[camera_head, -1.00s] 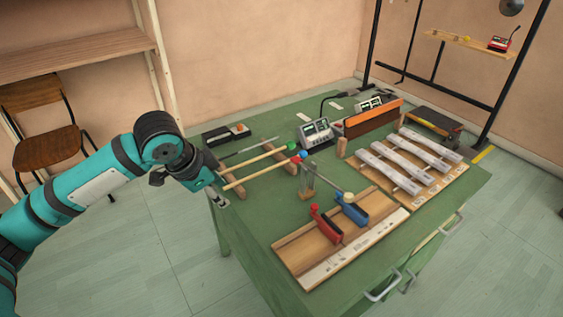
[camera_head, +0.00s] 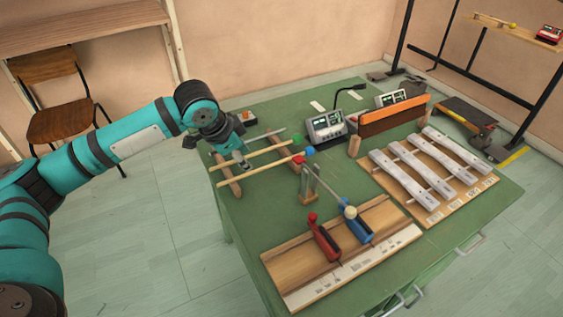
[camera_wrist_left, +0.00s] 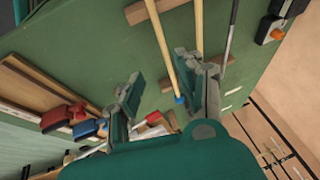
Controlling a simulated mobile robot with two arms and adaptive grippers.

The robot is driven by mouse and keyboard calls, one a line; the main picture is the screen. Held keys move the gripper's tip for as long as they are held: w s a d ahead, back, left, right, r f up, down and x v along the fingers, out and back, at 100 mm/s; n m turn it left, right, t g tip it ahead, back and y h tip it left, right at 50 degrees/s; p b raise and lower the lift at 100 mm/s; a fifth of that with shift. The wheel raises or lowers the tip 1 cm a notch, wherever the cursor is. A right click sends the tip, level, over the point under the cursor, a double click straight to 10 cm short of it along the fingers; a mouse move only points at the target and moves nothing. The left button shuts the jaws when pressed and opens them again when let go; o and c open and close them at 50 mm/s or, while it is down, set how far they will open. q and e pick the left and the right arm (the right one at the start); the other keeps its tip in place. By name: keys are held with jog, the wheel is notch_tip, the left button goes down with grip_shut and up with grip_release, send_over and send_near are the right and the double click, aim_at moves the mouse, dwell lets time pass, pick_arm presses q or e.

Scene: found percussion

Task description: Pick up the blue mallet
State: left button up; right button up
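The blue mallet has a pale wooden stick (camera_head: 245,175) and a blue head (camera_head: 309,151). It lies across wooden rests, nearest of the rods there; its blue head also shows in the left wrist view (camera_wrist_left: 180,100). A green-headed mallet (camera_head: 297,140) and a grey rod (camera_head: 268,134) lie behind it. My left gripper (camera_head: 243,164) is above the sticks, near the handle end. In the left wrist view its fingers (camera_wrist_left: 165,88) are apart, with the blue mallet appearing between them and nothing visibly gripped. My right gripper is not in view.
A small stand (camera_head: 310,190) holds a rod with a red end (camera_head: 299,158) close to the blue head. Red (camera_head: 322,238) and blue (camera_head: 357,224) blocks sit on a wooden board (camera_head: 285,270). Grey bars (camera_head: 400,178) and a meter (camera_head: 327,127) stand to the right.

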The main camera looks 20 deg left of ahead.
aim_at(254, 171)
pick_arm(q)
jog(key=x, duration=0.4)
jog(key=shift+w+f, duration=0.25)
jog(key=shift+f, duration=0.15)
jog(key=x, duration=0.3)
jog(key=shift+w+a+f, duration=0.2)
jog(key=shift+w+f, duration=0.3)
jog(key=shift+f, duration=0.15)
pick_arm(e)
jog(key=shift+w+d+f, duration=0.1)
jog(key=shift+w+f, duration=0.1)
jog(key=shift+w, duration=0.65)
pick_arm(q)
grip_shut()
